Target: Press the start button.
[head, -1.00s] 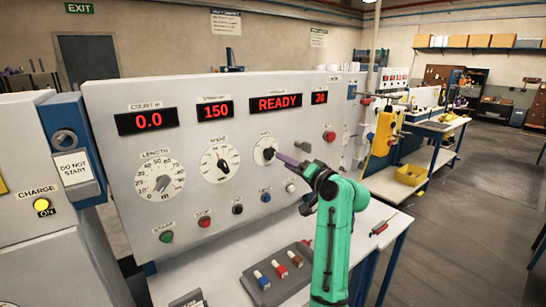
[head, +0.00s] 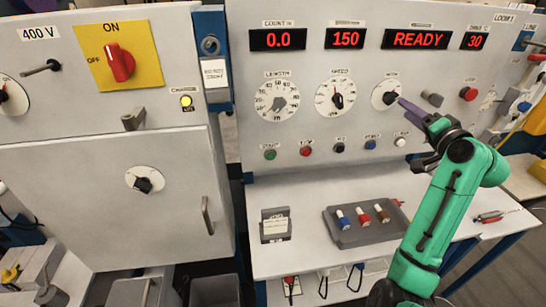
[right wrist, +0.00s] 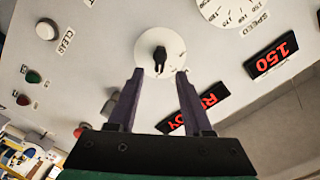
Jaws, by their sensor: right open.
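The green start button (head: 270,154) is at the lower left of the grey control panel in the head view, left of a red button (head: 306,151). Nothing covers it. My right gripper (head: 403,104) is well to its right, in front of the mode dial (head: 385,96). In the right wrist view, which shows the panel upside down, the open purple fingers (right wrist: 158,78) straddle the dial's black knob (right wrist: 159,55) from the camera's side. I cannot tell whether they touch the panel. My left gripper is not in view.
Displays read 0.0, 150, READY (head: 421,39) and 30. Below the panel, a white bench (head: 320,258) holds a grey tray (head: 365,236) with several coloured pieces. A cabinet (head: 110,195) with a lit yellow charge lamp (head: 186,101) stands left. Space before the start button is free.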

